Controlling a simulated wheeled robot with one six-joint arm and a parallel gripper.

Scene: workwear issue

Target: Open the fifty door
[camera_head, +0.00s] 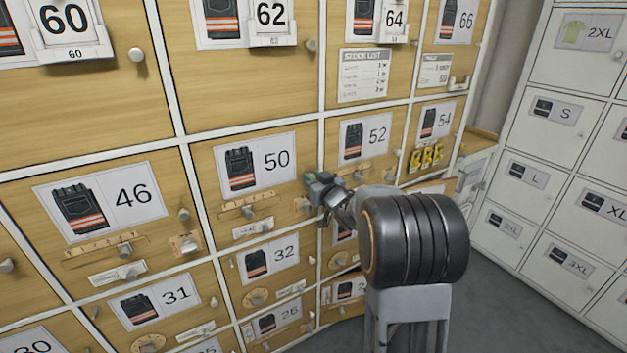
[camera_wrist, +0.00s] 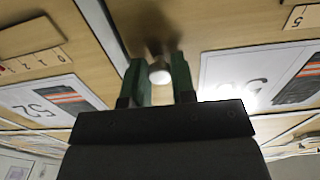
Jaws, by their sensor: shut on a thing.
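The fifty door (camera_head: 208,165) is a wooden locker front in the head view, with a placard (camera_head: 278,160) showing dark trousers with orange bands and "50". It looks flush with its neighbours. My gripper (camera_head: 318,184) is at the door's right edge and covers the knob in that view. In the wrist view, a pale round knob (camera_wrist: 159,73) sits between the two green fingers of my gripper (camera_wrist: 160,82), which is shut on it. The 50 placard (camera_wrist: 245,82) there is partly washed out by glare.
The 52 door (camera_head: 377,150) is just right of my gripper, past a white divider. White lockers (camera_head: 545,130) stand at the right. Grey floor (camera_head: 510,315) is clear at lower right.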

